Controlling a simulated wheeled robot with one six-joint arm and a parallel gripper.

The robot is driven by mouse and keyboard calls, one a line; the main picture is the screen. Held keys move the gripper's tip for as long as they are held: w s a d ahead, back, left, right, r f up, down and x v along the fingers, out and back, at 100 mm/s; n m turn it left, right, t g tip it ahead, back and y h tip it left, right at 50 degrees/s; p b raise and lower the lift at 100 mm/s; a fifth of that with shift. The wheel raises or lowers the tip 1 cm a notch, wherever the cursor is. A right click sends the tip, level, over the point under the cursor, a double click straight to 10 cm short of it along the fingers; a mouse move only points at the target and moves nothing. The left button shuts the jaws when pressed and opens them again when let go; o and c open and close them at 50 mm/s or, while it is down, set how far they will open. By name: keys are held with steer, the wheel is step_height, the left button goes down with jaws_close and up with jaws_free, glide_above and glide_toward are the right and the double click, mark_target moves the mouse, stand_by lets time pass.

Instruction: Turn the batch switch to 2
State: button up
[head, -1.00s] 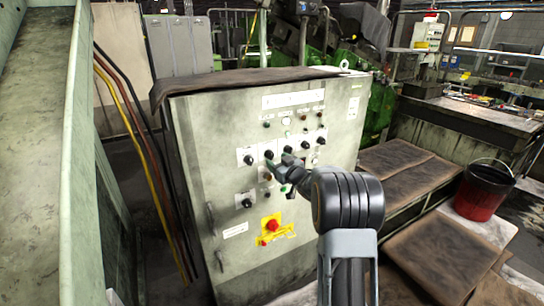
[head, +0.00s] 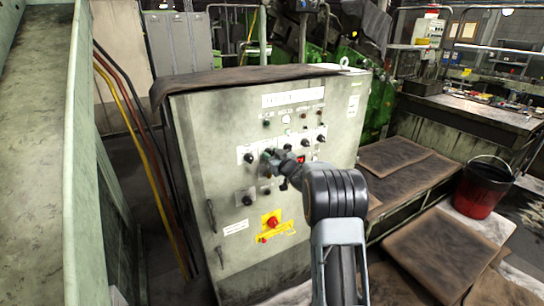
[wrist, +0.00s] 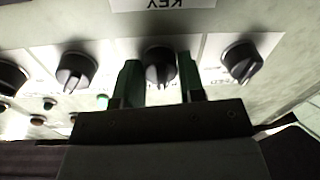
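The grey control cabinet (head: 200,150) carries a row of black rotary switches in the head view. My gripper (head: 268,157) is at the left part of this row, in front of the second switch from the left, which it mostly hides. In the wrist view, my gripper's two green fingers (wrist: 161,84) stand apart, one on each side of a black switch knob (wrist: 160,62). The knob's grip bar lies between them, pointing straight down in that picture. The fingers do not visibly pinch the bar. The switch's label is too covered to read, so I cannot tell whether it is the batch switch.
Neighbouring knobs stand close by, one on the left (wrist: 76,70) and one on the right (wrist: 242,61) in the wrist view. A red emergency stop (head: 272,223) on a yellow plate is lower on the panel. A red bucket (head: 482,187) stands at the right.

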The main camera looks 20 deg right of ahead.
steer(key=c, duration=0.4)
steer(key=shift+c, duration=0.2)
steer(key=shift+f+b, duration=0.1)
steer(key=shift+b, duration=0.25)
steer(key=n+b, duration=0.3)
steer(key=shift+f, duration=0.1)
steer(key=n+b, duration=0.3)
steer(key=shift+n, duration=0.4)
steer(key=shift+r+n+b, duration=0.25)
steer(key=shift+n+b, duration=0.55)
steer(key=shift+n, duration=0.1)
steer(key=shift+g, duration=0.3)
steer(key=o, duration=0.9)
